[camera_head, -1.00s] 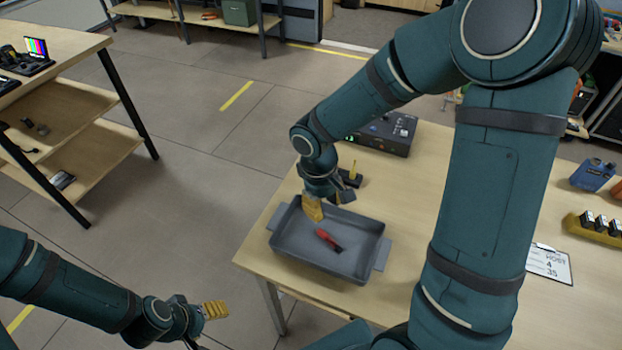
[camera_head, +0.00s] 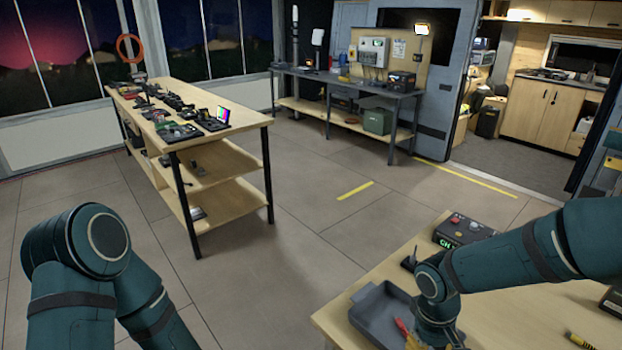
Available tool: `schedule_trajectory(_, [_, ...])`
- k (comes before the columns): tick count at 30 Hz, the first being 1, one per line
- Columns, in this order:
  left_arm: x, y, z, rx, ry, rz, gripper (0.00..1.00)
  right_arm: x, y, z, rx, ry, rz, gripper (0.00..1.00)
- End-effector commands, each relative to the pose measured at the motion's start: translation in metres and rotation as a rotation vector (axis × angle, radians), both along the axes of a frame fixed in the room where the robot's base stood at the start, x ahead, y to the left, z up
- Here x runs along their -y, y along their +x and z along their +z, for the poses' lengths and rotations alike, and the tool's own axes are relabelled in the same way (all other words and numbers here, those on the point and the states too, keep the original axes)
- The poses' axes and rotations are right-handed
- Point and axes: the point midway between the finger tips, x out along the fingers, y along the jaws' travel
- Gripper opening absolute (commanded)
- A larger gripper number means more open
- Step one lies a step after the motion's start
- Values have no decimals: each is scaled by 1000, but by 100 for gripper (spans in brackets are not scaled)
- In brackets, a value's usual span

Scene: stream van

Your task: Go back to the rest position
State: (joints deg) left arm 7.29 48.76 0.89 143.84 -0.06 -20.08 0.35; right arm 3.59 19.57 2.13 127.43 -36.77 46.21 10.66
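My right arm comes in from the right. My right gripper (camera_head: 412,341) is over the right part of the grey tray (camera_head: 369,317), at the lower edge of the picture. Only a bit of its yellow fingers shows, so I cannot tell whether it is open or shut. A red object (camera_head: 401,326) shows beside the fingers, at the tray; my wrist and the frame edge hide part of it. My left arm stands bent at the lower left, and its gripper is out of view.
The tray stands on a light wooden table (camera_head: 476,323) with a black box (camera_head: 464,232) behind it. A wooden bench (camera_head: 237,137) with electronics stands at the left. A dark workbench (camera_head: 350,87) is at the back. Open floor (camera_head: 300,235) lies between them.

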Motion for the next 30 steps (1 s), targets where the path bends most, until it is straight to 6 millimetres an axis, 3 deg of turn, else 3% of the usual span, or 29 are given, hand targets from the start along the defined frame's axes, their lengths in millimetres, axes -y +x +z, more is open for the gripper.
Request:
schedule_trajectory(9, [0,0,0,0,0,0,64,-80,-22,-85,25,298,-113,36])
schedule_trajectory(15, [0,0,0,0,0,0,64,-120,-42,-134,82,424,-280,36])
schedule_trajectory(22, [0,0,0,0,0,0,64,-131,-60,-170,160,435,-436,36])
schedule_trajectory(30, [0,0,0,0,0,0,64,-130,-64,-177,190,423,-477,36])
